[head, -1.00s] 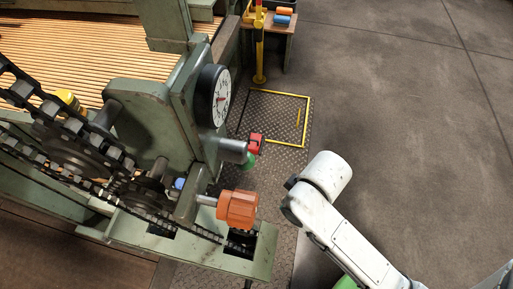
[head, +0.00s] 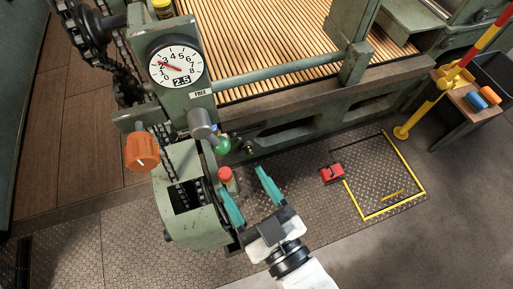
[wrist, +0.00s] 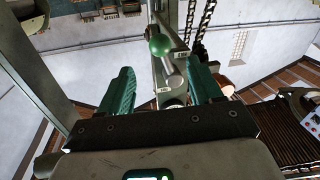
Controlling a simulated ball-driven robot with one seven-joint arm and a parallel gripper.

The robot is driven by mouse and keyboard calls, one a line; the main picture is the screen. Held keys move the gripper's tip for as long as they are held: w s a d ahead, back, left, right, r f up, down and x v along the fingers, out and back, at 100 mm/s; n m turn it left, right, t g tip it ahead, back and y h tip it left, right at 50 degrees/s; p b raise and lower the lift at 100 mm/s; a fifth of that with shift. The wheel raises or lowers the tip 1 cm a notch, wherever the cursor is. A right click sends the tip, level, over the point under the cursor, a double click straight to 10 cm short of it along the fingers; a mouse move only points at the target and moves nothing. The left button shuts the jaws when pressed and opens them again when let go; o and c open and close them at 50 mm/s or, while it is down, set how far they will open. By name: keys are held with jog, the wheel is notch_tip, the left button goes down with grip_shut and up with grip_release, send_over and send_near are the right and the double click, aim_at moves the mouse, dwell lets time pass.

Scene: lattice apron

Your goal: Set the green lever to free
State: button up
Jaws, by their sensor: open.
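The green lever's round green knob (head: 222,145) shows in the head view at the lower right of a grey cylindrical hub (head: 203,124). A small FREE label (head: 201,94) sits above the hub, away from the knob. My gripper (head: 243,173) is open and empty, its two teal fingers pointing up towards the knob and apart from it. In the wrist view the green knob (wrist: 159,44) lies beyond and between the fingers (wrist: 160,76). Two small labels are beside the lever there, too small to read surely.
A red button (head: 226,175) is close by the left finger. An orange knob (head: 141,152) and a dial gauge (head: 175,64) are on the green machine. A red pedal (head: 332,173) lies on the floor plate; a yellow post (head: 422,112) stands right. Floor at lower right is clear.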

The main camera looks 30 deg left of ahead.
aim_at(225, 153)
jog(key=p+x, duration=0.1)
jog(key=x, duration=0.9)
jog(key=shift+w+a, duration=0.2)
jog(key=shift+a, duration=0.05)
grip_shut()
dwell(0.4)
